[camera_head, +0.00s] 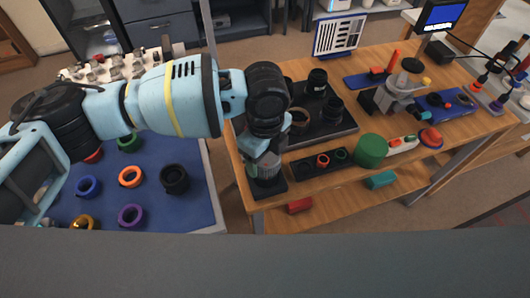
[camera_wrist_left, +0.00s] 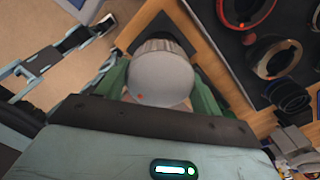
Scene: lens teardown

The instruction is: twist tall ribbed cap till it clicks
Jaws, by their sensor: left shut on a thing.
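The tall ribbed cap stands at the left front corner of the wooden table (camera_head: 257,204), on a dark square base (camera_head: 270,190). In the left wrist view the cap (camera_wrist_left: 160,80) shows a smooth grey round top with a small orange-red dot and pale ribbing on its far side. My left gripper (camera_head: 264,166) reaches down over it from above. Its green fingers (camera_wrist_left: 160,88) sit on both sides of the cap, shut on it. In the head view my gripper hides much of the cap. My right gripper is in neither view.
A dark tray (camera_head: 340,128) with black lens parts lies just right and behind. A blue mat (camera_head: 200,205) with coloured rings is left, beyond a gap.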

